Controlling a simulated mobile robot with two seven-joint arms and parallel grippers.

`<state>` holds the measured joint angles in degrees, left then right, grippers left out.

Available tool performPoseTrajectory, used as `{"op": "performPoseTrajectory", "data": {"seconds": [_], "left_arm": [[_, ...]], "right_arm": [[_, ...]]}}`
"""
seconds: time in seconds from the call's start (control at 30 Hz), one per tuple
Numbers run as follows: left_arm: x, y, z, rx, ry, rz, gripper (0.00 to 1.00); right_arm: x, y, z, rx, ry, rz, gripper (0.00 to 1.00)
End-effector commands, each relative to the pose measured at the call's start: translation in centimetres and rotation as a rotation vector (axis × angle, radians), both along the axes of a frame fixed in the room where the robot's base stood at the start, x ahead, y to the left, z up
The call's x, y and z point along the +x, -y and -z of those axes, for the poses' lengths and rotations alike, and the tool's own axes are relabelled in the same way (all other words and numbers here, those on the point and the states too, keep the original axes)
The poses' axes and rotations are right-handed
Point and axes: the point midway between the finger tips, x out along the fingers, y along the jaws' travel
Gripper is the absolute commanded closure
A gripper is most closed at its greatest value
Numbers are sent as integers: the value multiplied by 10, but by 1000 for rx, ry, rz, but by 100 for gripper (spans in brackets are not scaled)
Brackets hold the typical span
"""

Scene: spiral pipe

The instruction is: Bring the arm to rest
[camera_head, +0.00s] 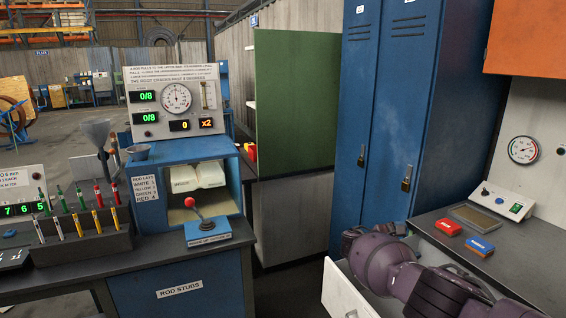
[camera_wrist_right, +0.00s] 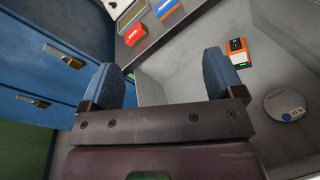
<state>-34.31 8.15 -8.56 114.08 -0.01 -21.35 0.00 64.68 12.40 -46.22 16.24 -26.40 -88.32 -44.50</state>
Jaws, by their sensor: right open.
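My right arm, purple, comes in from the lower right in the head view. Its gripper (camera_head: 354,240) hangs over the open white drawer (camera_head: 345,292), close to the blue lockers. In the right wrist view the two blue-padded fingers of my right gripper (camera_wrist_right: 162,75) stand wide apart with nothing between them. Inside the drawer lie an orange and black device (camera_wrist_right: 238,50) and a round grey disc (camera_wrist_right: 285,104), both apart from the fingers. The arm hides much of the drawer in the head view. My left gripper is not in view.
Blue lockers (camera_head: 385,120) with padlocks stand beside the gripper. The right counter carries a red box (camera_head: 448,227), a blue box (camera_head: 480,246) and a small meter unit (camera_head: 502,201). A bench with a blue test machine (camera_head: 240,205) and a rack of colored rods (camera_head: 85,240) stands left.

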Motion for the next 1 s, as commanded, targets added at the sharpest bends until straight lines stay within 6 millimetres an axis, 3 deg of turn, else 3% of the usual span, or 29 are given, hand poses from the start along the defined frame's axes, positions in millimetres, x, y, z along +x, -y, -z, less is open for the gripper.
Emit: {"op": "performPoseTrajectory", "data": {"seconds": [0.23,0.33,0.47,0.6,0.7,0.83,1.0], "left_arm": [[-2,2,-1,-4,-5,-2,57],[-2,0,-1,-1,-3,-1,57],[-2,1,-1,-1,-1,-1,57],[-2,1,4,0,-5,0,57],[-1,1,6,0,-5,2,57],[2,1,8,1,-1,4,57],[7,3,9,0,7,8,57]], "right_arm": [[50,-83,-8,306,257,-274,13],[61,-126,-2,481,356,-385,13],[60,-183,19,757,476,-507,13],[40,-233,43,1061,590,-580,13],[19,-259,56,1271,668,-599,13],[-15,-276,69,1523,774,-586,13],[-61,-276,79,1781,910,-531,13]]}}
